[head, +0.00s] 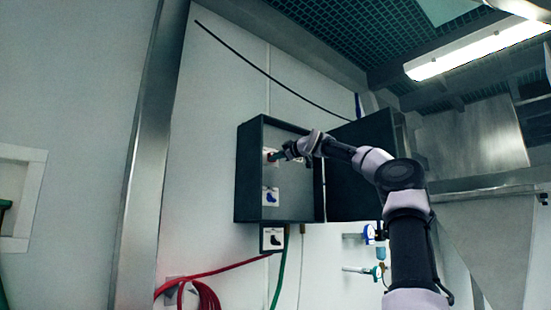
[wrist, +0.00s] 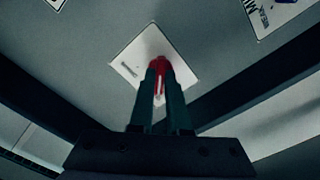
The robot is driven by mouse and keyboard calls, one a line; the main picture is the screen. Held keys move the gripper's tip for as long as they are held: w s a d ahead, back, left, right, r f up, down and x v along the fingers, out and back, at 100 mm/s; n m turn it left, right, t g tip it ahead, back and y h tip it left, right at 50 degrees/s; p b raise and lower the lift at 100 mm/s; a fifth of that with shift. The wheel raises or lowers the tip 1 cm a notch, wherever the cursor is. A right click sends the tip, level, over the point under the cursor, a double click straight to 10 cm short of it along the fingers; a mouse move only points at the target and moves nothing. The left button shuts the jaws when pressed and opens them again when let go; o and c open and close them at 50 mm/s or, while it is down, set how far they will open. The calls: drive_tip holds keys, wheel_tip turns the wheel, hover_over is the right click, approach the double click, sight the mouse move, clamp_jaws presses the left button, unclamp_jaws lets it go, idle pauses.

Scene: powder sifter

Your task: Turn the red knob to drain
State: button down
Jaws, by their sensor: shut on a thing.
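The red knob (wrist: 157,64) sits on a white label plate (wrist: 130,62) inside the dark control box. In the wrist view my gripper (wrist: 162,72) is shut on the red knob, with its two fingers on either side of it. The fingers hide part of the knob and the lower part of the plate. The plate's lettering is too small to read, so I cannot tell which setting the knob points to. In the head view my gripper (head: 283,154) reaches into the open box at the upper plate (head: 268,152), and the knob is mostly hidden there.
The dark box (head: 246,185) has its door (head: 362,170) open to the right. A blue knob (head: 271,196) is below, and a black knob (head: 272,239) is under the box. Red hose (head: 205,295) hangs at lower left. Pipe valves (head: 372,236) stick out at lower right.

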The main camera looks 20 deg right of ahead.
drive_tip(key=shift+d+m, duration=0.15)
drive_tip(key=shift+m, duration=8.85)
drive_tip(key=c, duration=0.9)
unclamp_jaws()
drive_tip(key=shift+d, duration=0.1)
